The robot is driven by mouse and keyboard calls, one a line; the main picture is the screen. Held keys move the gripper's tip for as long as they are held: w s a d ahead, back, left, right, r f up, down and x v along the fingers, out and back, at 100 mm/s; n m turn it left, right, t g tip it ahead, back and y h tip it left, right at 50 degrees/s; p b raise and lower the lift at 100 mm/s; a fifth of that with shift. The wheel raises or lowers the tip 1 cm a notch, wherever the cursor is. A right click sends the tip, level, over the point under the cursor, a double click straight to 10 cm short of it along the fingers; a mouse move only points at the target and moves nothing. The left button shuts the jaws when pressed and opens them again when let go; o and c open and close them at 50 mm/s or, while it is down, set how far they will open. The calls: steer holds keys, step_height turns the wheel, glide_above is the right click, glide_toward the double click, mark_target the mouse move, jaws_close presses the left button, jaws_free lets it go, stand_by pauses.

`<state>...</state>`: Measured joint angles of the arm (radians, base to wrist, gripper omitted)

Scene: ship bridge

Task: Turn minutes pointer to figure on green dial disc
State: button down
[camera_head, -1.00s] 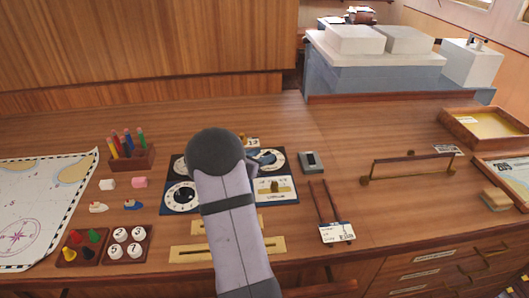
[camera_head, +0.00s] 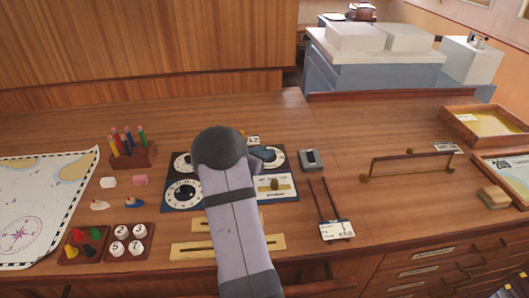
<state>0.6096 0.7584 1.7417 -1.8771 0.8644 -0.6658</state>
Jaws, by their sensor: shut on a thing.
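A dark blue panel (camera_head: 290,208) with several white dials lies on the desk, partly hidden behind my arm. My gripper (camera_head: 262,154) is low over the upper right dial (camera_head: 278,160). It is shut on what I take to be the minutes pointer, but my jaws and arm hide the pointer itself. I cannot make out any green on the disc, nor where the pointer points.
A brass knob (camera_head: 275,184) stands on the panel's lower right plate. A pen rack (camera_head: 133,158) and small blocks are on the left, beside a chart (camera_head: 40,205). A small grey box (camera_head: 310,160) is close right of the panel. A brass rail (camera_head: 410,163) stands farther right.

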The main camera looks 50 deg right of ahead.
steer(key=shift+w+g, duration=0.1)
steer(key=shift+g, duration=0.2)
steer(key=shift+w+f+m+g, duration=0.1)
steer(key=shift+w+m+g, duration=0.05)
steer(key=shift+m+g, duration=0.75)
steer(key=shift+w+m+g, duration=0.15)
steer(key=shift+m+g, duration=0.65)
steer(key=shift+m, duration=0.1)
steer(key=shift+w+d+m+g+y, duration=0.15)
steer(key=shift+m+g+y, duration=0.35)
steer(key=shift+m+g, duration=0.4)
steer(key=shift+m+g+b, duration=0.4)
steer(key=shift+g+b, duration=0.15)
steer(key=shift+g, duration=0.15)
steer(key=c, duration=1.6)
jaws_free()
steer(key=shift+w, duration=0.1)
